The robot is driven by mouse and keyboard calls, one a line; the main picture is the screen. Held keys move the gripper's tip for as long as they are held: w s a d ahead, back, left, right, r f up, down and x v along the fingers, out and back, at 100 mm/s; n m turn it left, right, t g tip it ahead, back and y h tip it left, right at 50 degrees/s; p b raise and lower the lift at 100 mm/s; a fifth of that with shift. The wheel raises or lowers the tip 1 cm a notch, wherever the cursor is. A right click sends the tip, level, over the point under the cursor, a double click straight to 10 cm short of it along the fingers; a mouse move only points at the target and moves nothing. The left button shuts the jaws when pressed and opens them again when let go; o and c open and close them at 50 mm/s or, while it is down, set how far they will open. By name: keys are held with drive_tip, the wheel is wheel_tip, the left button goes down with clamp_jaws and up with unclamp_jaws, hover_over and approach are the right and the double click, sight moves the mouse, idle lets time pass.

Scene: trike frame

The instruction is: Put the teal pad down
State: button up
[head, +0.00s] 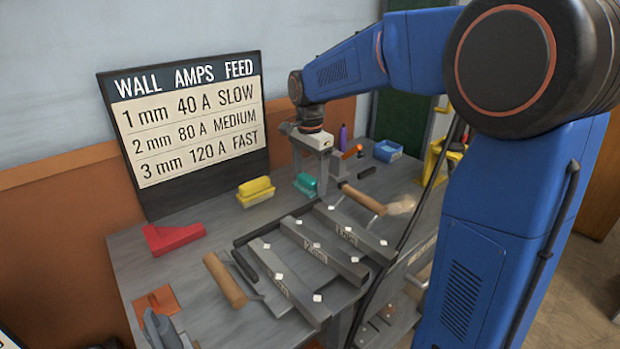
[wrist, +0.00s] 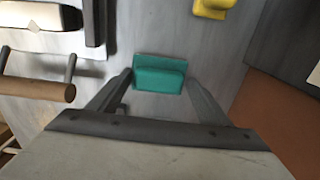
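The teal pad (head: 306,184) is between the fingertips of my gripper (head: 310,187), at the back of the grey workbench (head: 135,265). In the wrist view the teal pad (wrist: 160,76) fills the space between the two fingertips (wrist: 160,84), with one finger against each end. My gripper is shut on the pad. The pad is level and at or just above the bench top; I cannot tell whether it touches.
A yellow pad (head: 256,190) lies to the left, before the amps sign (head: 185,125). A wooden-handled brush (head: 378,200) and steel bars (head: 335,243) lie close in front and to the right. A red magnet-like block (head: 173,238) and a blue box (head: 388,150) stand farther off.

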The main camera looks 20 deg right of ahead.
sight(310, 177)
drive_tip(key=shift+s+f, duration=0.25)
drive_tip(key=shift+f, duration=0.4)
wheel_tip(310, 177, up, 13)
drive_tip(key=shift+w+r, duration=0.15)
drive_tip(key=shift+r, duration=0.05)
drive_tip(key=shift+d, duration=0.1)
